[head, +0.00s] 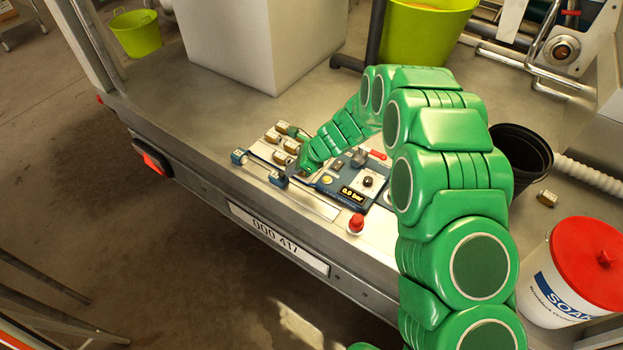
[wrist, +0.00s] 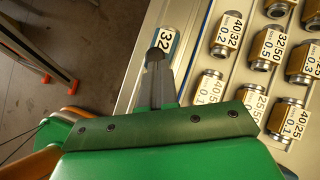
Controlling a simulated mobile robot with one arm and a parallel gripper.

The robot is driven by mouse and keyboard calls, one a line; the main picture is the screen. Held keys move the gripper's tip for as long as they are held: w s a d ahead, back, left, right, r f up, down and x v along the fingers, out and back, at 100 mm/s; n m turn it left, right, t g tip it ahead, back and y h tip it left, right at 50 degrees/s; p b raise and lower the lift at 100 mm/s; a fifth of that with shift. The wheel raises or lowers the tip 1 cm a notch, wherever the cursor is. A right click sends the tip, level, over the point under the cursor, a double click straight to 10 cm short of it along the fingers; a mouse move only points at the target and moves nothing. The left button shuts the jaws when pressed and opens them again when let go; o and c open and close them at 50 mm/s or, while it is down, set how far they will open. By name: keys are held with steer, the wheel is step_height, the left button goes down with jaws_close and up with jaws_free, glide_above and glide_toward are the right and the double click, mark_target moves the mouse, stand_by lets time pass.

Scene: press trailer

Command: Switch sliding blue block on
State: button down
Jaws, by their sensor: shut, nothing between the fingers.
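A blue block with a white label reading 32 (wrist: 163,40) shows in the wrist view, just beyond my fingertips. My gripper (wrist: 157,66) is shut and empty, with its dark fingertips overlapping or touching the block's near side; I cannot tell if there is contact.
Several brass fittings with labels (wrist: 268,46) stand in rows to the right in the wrist view. A control panel (head: 345,187) reads 0.0 bar, with a red button (head: 356,223) near the front edge. A black bucket (head: 522,155) and a white SOAK tub (head: 560,285) stand right.

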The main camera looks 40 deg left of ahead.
steer(key=shift+a+f, duration=0.1)
steer(key=shift+a, duration=2.45)
steer(key=shift+s, duration=0.1)
steer(key=shift+d, duration=0.1)
steer(key=shift+w+d, duration=0.25)
steer(key=w+d, duration=0.1)
steer(key=d+r, duration=0.1)
steer(key=d, duration=0.1)
steer(key=shift+w+d+r, duration=0.1)
steer(key=shift+w, duration=0.3)
steer(key=v, duration=0.9)
steer(key=shift+r, duration=0.25)
